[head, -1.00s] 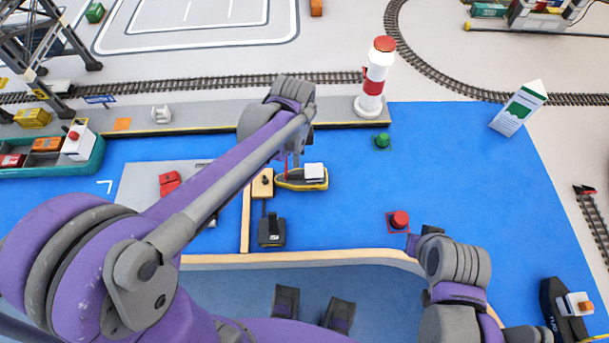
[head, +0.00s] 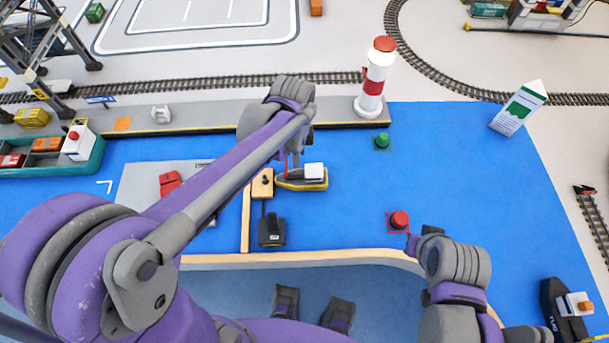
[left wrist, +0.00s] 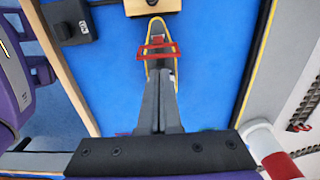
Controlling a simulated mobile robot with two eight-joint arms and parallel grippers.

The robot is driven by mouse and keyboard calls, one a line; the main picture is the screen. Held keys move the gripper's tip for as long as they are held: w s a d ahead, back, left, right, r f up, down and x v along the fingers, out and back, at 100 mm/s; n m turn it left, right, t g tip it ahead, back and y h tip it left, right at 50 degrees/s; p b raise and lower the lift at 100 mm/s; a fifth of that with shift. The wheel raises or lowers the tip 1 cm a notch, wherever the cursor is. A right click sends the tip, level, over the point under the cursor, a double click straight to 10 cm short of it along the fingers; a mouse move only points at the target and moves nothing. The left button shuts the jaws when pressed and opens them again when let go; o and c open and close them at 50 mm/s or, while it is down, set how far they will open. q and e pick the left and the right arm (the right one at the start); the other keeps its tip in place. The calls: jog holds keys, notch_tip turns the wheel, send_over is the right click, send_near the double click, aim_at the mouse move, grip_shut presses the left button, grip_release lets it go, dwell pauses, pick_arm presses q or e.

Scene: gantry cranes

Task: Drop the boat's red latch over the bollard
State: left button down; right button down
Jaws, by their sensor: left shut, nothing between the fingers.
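The boat (head: 314,184) floats on the blue water, with a yellow-edged hull and a white cabin. Its red latch (head: 286,167) shows as a thin upright strip; in the left wrist view the latch (left wrist: 172,48) is a red frame across the boat's deck. The dark bollard (head: 265,180) stands on a small wooden pier block (head: 258,191), just left of the boat. My left gripper (head: 296,161) is shut and empty over the boat; in the left wrist view its fingertips (left wrist: 160,72) are near the latch, and contact is unclear. My right gripper (head: 424,236) is at the lower right, its jaws unclear.
A black box (head: 271,231) sits below the pier. A red buoy (head: 399,220) and a green buoy (head: 382,141) are right of the boat. The striped lighthouse (head: 373,82) stands on the quay (head: 215,114) behind. Open water lies right of the boat.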

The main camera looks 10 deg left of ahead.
pick_arm(q)
jog(key=shift+a, duration=0.15)
